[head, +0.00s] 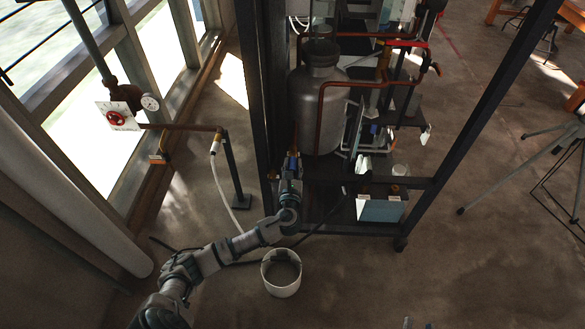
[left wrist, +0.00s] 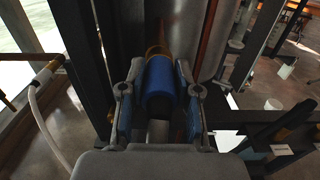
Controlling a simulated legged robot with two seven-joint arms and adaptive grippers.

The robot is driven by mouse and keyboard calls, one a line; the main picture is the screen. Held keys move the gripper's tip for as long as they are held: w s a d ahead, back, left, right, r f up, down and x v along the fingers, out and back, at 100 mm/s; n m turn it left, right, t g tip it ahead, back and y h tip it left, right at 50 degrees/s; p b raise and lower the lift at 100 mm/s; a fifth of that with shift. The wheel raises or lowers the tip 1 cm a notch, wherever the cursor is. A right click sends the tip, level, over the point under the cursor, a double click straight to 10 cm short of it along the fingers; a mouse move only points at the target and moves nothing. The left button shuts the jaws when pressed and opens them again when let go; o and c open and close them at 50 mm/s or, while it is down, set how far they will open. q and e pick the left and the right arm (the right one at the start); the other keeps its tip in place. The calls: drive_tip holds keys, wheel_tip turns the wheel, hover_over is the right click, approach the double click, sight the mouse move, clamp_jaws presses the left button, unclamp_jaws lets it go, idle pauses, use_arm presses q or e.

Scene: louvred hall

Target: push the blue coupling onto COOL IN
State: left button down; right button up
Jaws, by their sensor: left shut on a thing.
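The blue coupling (left wrist: 160,84) is between the fingers of my left gripper (left wrist: 160,102) in the left wrist view. A brass-coloured fitting (left wrist: 155,51) shows directly beyond the coupling's far end; I cannot tell whether they are joined or only in line. In the head view my left gripper (head: 291,168) is inside the dark frame, below the metal tank, with a bit of the blue coupling (head: 292,160) showing. The gripper is shut on the coupling. No COOL IN label can be read. My right gripper is not in view.
The dark frame (head: 260,90) has an upright close left of my gripper. The metal tank (head: 318,95) and copper pipes stand behind it. A white bucket (head: 269,283) is on the floor near my arm. A pale hose (head: 222,190) hangs at left.

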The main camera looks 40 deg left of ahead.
idle(0.3)
use_arm(q)
drive_tip(key=c, duration=0.7)
unclamp_jaws()
drive_tip(key=shift+c, duration=0.2)
use_arm(e)
drive_tip(key=shift+r, duration=0.1)
use_arm(q)
drive_tip(key=shift+s+d+r+p, duration=0.1)
drive_tip(key=shift+s+r+p, duration=0.1)
drive_tip(key=shift+p, duration=0.1)
drive_tip(key=p+v, duration=0.4)
drive_tip(key=v, duration=0.2)
drive_tip(key=shift+s+f, duration=0.15)
drive_tip(key=shift+s, duration=0.1)
use_arm(e)
wheel_tip(320, 180, up, 6)
drive_tip(key=shift+r+t, duration=0.15)
drive_tip(key=shift+t, duration=0.15)
use_arm(q)
drive_tip(key=shift+d, duration=0.15)
drive_tip(key=v, duration=1.2)
